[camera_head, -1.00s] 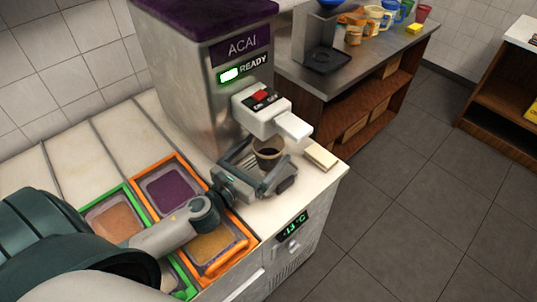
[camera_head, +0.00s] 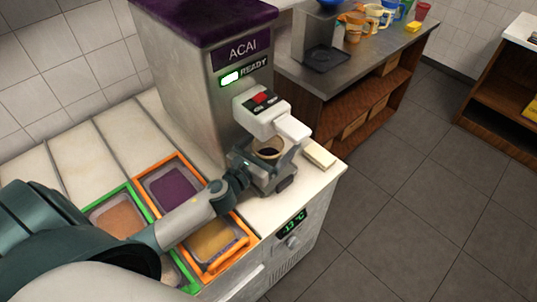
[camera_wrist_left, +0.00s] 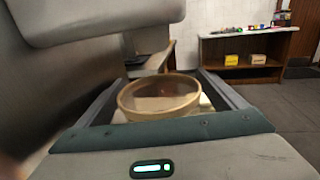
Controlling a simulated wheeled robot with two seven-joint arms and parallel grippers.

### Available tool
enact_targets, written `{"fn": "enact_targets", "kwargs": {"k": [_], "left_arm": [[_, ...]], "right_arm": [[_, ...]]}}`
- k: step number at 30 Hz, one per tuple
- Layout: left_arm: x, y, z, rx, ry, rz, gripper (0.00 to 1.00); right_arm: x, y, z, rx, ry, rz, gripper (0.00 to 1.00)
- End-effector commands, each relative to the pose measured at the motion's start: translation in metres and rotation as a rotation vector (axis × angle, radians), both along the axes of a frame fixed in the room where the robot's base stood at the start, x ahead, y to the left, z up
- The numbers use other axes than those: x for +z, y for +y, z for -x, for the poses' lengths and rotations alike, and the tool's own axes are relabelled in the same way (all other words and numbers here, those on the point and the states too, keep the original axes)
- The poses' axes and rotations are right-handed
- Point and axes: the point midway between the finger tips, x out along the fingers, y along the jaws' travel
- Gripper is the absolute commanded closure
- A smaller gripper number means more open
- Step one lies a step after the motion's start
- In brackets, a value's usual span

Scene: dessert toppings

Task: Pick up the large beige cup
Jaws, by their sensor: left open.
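The large beige cup (camera_head: 268,148) stands under the white spout of the acai machine (camera_head: 207,85), with a dark inside and a pale rim. In the left wrist view the cup's round rim (camera_wrist_left: 160,108) shows between the two fingers. My left gripper (camera_head: 266,168) is open around the cup, one finger on each side; its fingers also show in the wrist view (camera_wrist_left: 168,88). The lower part of the cup is hidden by the gripper. I cannot tell whether the fingers touch it. My right gripper is not in view.
A small cream block (camera_head: 319,154) lies on the counter right of the cup. Topping tubs in orange (camera_head: 152,167) and green frames are set in the counter at left. The machine's spout (camera_head: 270,113) hangs just above the cup. Several cups stand on the back table (camera_head: 352,75).

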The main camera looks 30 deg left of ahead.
Motion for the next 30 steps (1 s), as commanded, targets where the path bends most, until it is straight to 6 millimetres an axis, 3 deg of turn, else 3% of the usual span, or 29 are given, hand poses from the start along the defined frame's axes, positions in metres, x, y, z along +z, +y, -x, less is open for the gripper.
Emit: {"fn": "enact_targets", "kwargs": {"k": [16,17,24,26,30], "left_arm": [[-0.0005,-0.001,-0.0057,-0.001,0.0,0.0,0.1],[-0.0005,-0.001,-0.0057,-0.001,0.0,0.0,0.12],[-0.0005,-0.001,-0.0056,-0.001,0.0,0.0,0.69],[0.0001,-0.0009,-0.0057,-0.001,-0.001,-0.001,0.78],[0.0001,-0.0009,-0.0057,-0.001,-0.001,-0.001,0.78]], "right_arm": [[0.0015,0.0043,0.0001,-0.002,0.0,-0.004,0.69],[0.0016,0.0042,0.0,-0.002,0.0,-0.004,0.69],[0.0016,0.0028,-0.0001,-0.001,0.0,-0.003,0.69],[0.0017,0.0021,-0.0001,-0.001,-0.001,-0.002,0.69],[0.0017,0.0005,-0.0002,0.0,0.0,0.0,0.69]]}}
